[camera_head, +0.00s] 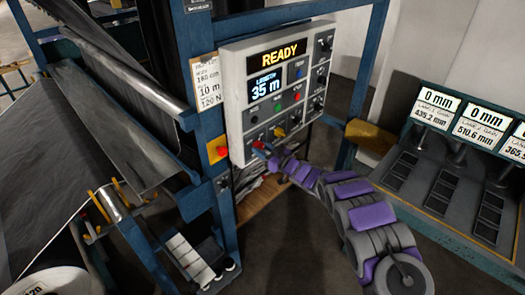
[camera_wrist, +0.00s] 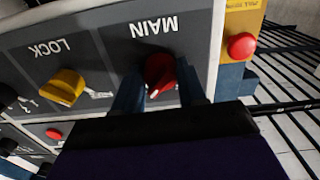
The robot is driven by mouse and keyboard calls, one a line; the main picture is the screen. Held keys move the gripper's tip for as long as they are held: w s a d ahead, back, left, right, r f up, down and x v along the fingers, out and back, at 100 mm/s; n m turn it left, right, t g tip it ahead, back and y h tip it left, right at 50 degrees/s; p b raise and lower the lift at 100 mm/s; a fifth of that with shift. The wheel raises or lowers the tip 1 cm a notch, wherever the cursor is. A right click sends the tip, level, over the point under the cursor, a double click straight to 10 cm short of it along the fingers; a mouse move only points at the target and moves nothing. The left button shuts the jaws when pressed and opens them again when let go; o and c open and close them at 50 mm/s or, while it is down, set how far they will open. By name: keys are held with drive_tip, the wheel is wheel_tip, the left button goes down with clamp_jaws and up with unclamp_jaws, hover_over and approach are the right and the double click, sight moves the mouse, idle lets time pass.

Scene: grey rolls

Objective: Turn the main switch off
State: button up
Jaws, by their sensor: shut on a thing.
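The control panel (camera_head: 280,80) stands upright on a blue frame, with a "READY" display and a "35 m" length display. The red main switch (camera_wrist: 160,72) sits under the label "MAIN", which appears upside down in the wrist view. My gripper (camera_wrist: 158,90) is at the switch, with one blue finger on each side of its red knob, shut on it. In the head view my gripper (camera_head: 262,148) reaches the panel's lower left corner, and it largely hides the switch there. The knob's white mark points toward the lower left in the wrist view.
A yellow lock switch (camera_wrist: 64,84) is beside the main switch. A red button (camera_wrist: 242,46) on a yellow box is close to the panel's edge. Dark rolls of material (camera_head: 130,110) stand at left, and a bench with gauge displays (camera_head: 450,150) at right.

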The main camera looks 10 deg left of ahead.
drive_tip(key=n+b, duration=0.6)
drive_tip(key=b, duration=0.1)
drive_tip(key=n+b, duration=0.3)
drive_tip(key=b, duration=0.1)
drive_tip(key=shift+w+f+n, duration=0.1)
drive_tip(key=shift+f+n, duration=0.15)
drive_tip(key=shift+n, duration=0.15)
drive_tip(key=n+b, duration=0.4)
drive_tip(key=b, duration=0.1)
drive_tip(key=shift+d, duration=0.1)
drive_tip(key=n+b, duration=0.3)
drive_tip(key=shift+n, duration=0.3)
drive_tip(key=shift+b, duration=0.4)
drive_tip(key=o, duration=0.8)
drive_tip(key=shift+r, duration=0.1)
drive_tip(key=shift+o, duration=1.3)
drive_tip(key=shift+r, duration=0.2)
